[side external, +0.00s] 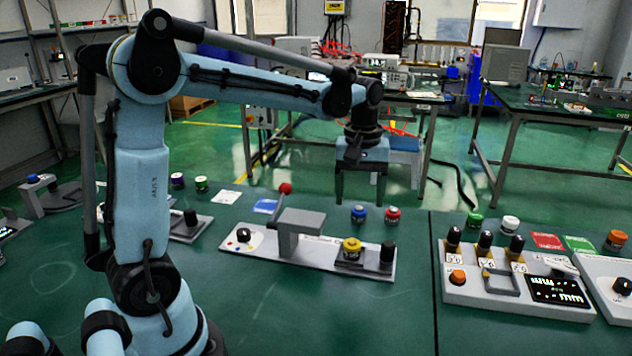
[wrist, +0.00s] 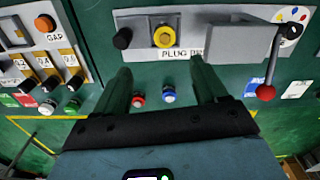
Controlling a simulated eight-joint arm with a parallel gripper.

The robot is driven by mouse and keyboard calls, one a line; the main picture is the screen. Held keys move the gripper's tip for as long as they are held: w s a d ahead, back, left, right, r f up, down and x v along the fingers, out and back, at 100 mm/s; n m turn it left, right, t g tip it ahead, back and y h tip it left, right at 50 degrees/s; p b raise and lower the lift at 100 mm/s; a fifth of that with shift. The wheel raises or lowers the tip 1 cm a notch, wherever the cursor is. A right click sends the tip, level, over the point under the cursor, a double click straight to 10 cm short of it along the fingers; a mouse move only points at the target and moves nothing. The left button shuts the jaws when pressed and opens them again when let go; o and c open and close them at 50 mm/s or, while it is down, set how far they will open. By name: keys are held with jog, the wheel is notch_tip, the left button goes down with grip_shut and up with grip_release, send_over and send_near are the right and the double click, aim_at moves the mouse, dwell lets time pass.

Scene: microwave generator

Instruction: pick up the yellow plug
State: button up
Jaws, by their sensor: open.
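My gripper (side external: 361,197) points down, open and empty, in the air above and behind the plug in the side view. In the wrist view my gripper (wrist: 162,66) has its two fingers spread apart, with the yellow plug ahead of their tips and nothing between them held.
A black knob (side external: 387,252) stands close right of the plug. A grey block (side external: 300,225) with a red-ball lever (side external: 285,188) rises to its left. A blue plug (side external: 358,213) and a red plug (side external: 392,214) stand behind. A control box (side external: 480,300) sits farther right.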

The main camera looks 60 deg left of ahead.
jog(key=f, duration=0.1)
send_over(353, 240)
jog(key=f, duration=0.6)
jog(key=shift+w, duration=0.35)
jog(key=shift+s+f, duration=0.2)
jog(key=shift+f, duration=1.15)
jog(key=shift+s+f, duration=0.2)
jog(key=shift+f, duration=1.1)
jog(key=c, duration=1.3)
jog(key=shift+c, duration=0.2)
jog(key=shift+r, duration=0.15)
